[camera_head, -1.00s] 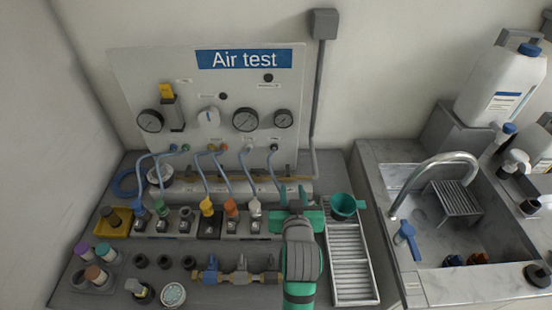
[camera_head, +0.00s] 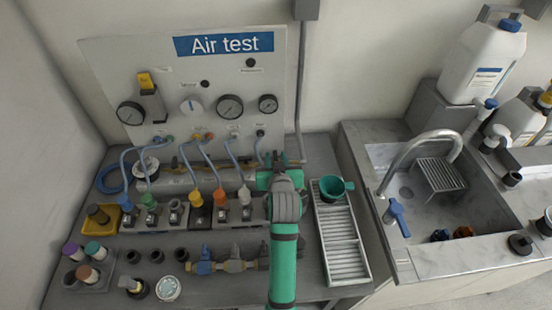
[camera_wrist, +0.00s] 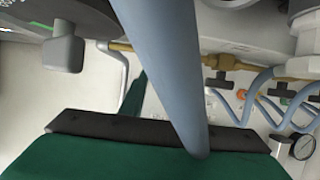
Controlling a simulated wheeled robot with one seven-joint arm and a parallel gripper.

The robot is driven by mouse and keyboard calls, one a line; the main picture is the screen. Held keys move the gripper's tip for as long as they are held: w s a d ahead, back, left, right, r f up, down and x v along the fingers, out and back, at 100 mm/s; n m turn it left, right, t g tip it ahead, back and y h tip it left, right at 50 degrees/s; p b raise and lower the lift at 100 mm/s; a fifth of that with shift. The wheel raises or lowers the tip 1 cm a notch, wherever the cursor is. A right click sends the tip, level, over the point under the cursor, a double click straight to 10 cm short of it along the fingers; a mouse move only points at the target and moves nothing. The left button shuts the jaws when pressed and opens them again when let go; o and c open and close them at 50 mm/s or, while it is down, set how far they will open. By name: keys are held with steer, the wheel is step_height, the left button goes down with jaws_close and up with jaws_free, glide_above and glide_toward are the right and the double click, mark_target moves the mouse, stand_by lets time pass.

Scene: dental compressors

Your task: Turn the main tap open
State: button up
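My gripper (camera_head: 272,168) is at the back of the bench, close to the foot of the "Air test" panel, beside the right-hand blue hose. A larger dark grey handle (camera_wrist: 62,50) hangs at upper left, apart from my gripper. I cannot tell which handle is the main tap.
A blue-grey hose (camera_wrist: 165,75) crosses close before the wrist camera. The panel (camera_head: 110,75) carries gauges and hoses. Valve blocks (camera_head: 150,217) stand left of my arm.

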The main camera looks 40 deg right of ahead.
jaws_close()
steer(key=shift+d, duration=0.1)
